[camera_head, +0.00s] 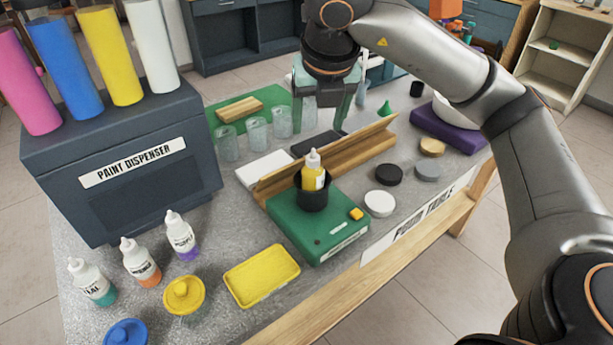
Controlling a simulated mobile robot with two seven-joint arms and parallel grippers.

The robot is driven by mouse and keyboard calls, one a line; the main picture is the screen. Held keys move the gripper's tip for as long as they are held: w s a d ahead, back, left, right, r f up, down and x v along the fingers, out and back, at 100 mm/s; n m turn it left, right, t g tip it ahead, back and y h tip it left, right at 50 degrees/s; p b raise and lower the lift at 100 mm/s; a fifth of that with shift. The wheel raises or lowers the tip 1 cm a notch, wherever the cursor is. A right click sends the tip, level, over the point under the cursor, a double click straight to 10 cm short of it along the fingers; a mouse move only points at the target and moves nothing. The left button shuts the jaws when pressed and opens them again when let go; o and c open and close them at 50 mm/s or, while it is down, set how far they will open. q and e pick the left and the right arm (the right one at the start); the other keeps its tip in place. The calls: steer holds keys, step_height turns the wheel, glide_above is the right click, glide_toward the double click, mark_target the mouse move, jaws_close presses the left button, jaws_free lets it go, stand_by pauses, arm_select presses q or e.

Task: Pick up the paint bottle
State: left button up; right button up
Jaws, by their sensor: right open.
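A yellow paint bottle (313,171) with a white nozzle stands upright in a black cup (312,197) on a green base (297,238). Its lower part is hidden by the cup. Three white paint bottles stand at the front left: one with teal (92,282), one with orange (140,262) and one with purple (181,236) at the bottom. My right gripper (323,118) is open, pointing down, above and behind the yellow bottle and apart from it. My left gripper is out of view.
A paint dispenser (120,150) with coloured cylinders stands at the left. A wooden rail (365,150) runs behind the green base. Clear glasses (256,135) stand behind it. A yellow tray (261,275) and yellow lidded pot (184,295) sit in front; round discs (379,203) lie right.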

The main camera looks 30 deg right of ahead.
steer(key=b, duration=0.1)
glide_above(314, 158)
steer(key=s, duration=0.2)
step_height(314, 158, down, 4)
steer(key=shift+w+a+f, duration=0.15)
steer(key=shift+a+f, duration=0.25)
steer(key=shift+f, duration=0.15)
steer(key=shift+w+d+f+b, duration=0.1)
steer(key=shift+w+f+b, duration=0.05)
steer(key=shift+f+b, duration=0.2)
steer(key=x, duration=0.4)
steer(key=shift+f, duration=0.45)
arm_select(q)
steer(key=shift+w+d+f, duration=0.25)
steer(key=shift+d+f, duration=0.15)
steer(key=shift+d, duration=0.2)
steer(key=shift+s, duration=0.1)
arm_select(e)
steer(key=shift+c, duration=0.2)
steer(key=c, duration=0.5)
jaws_close()
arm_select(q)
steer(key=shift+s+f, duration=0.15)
